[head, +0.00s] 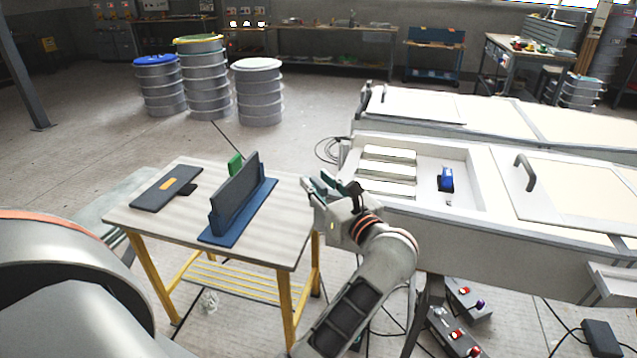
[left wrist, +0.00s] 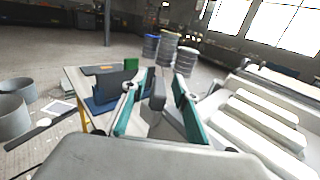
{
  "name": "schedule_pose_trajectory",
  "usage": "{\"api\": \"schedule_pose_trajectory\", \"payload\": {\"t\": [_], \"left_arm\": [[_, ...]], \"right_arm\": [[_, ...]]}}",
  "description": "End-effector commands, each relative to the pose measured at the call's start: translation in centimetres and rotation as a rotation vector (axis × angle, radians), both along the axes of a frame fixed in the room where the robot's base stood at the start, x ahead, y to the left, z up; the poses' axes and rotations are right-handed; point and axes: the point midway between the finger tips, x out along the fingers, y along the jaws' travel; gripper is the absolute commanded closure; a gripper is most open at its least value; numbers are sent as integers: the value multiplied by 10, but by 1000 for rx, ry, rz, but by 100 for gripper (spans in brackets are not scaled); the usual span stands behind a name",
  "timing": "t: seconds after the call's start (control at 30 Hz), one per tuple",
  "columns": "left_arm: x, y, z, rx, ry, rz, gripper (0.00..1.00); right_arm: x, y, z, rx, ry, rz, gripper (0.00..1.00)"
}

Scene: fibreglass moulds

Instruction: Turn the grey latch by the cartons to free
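My left gripper (head: 326,183) is at the left end of the near white mould (head: 410,210), with its fingers pointing away from me. In the left wrist view, its teal fingers (left wrist: 157,84) are apart. A dark grey upright piece (left wrist: 157,92), which looks like the latch, shows between them; I cannot tell whether either finger touches it. In the head view the gripper hides that spot. The pale cartons (head: 388,171) lie in a row in the mould's recess, right of the gripper; they also show in the left wrist view (left wrist: 265,118). My right gripper is not in view.
A wooden table (head: 290,215) on the left holds a blue stand (head: 262,198) with a dark board, a green block (head: 235,164) and a flat dark panel (head: 165,188). A blue item (head: 446,180) lies in the recess. A second mould (head: 480,105) stands behind.

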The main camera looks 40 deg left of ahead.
Motion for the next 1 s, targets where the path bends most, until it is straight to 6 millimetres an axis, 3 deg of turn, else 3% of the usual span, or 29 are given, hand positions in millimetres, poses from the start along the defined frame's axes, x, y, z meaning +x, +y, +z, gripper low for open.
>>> {"api": "schedule_pose_trajectory", "payload": {"t": [0.47, 1.0], "left_arm": [[0, 1, 1, 2, -1, -16, 71], [-7, -4, 2, 4, 0, -346, 71]], "right_arm": [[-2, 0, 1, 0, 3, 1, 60], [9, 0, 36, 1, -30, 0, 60]]}}
